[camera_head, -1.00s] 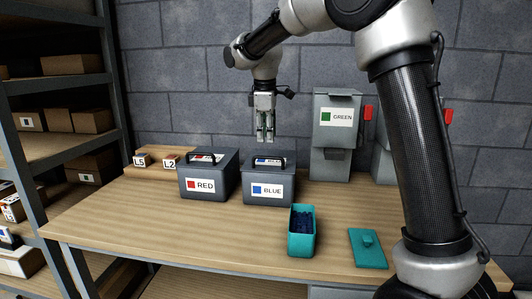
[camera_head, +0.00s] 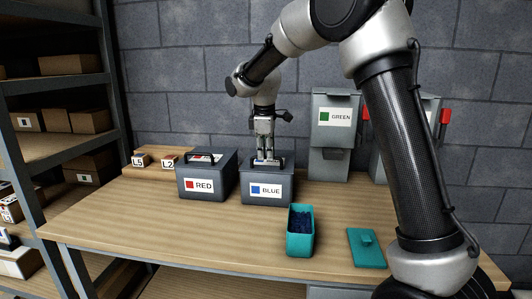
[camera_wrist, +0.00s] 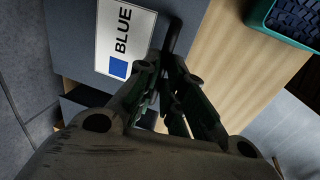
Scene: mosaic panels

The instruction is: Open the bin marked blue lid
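The blue bin (camera_head: 266,189) is a dark grey box with a white label reading BLUE and a blue square. It stands on the table with its lid down, and a dark handle (camera_head: 282,164) is on the lid. My gripper (camera_head: 264,159) points straight down at this handle. In the wrist view my gripper (camera_wrist: 166,72) has a finger on each side of the handle's bar (camera_wrist: 172,36), near the BLUE label (camera_wrist: 125,38). Whether the fingers press on the bar is hidden.
The red bin (camera_head: 206,178) stands close on the left. An open teal box (camera_head: 300,243) with dark contents and its teal lid (camera_head: 366,248) lie in front and to the right. The green bin (camera_head: 334,140) stands behind right. Bare table (camera_head: 190,235) is in front.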

